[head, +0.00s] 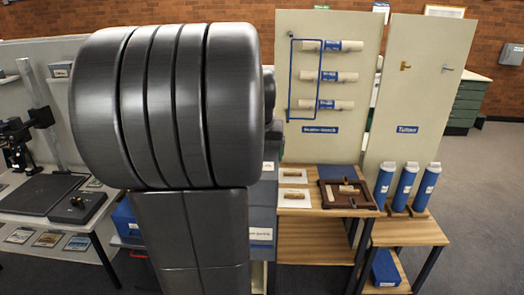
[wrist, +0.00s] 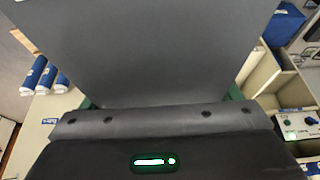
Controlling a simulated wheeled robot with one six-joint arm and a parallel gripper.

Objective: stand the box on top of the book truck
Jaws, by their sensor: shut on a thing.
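A large flat grey box (wrist: 150,55) fills the upper middle of the wrist view, right in front of my gripper (wrist: 160,102). Small green parts of the fingers show at both sides of its lower edge, and my gripper is shut on the box. The box's far side and what is under it are hidden. In the head view my dark arm covers the left middle and hides my gripper and the held box. I cannot make out the book truck for certain in either view.
Blue-grey labelled boxes (head: 262,222) show partly behind my arm. Wooden shelves (head: 308,240) carry a framed tray (head: 350,195) and blue rolls (head: 405,187). Tall cream panels (head: 425,80) stand behind. A copy-stand table (head: 35,205) is at left. Open floor (head: 480,190) lies at right.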

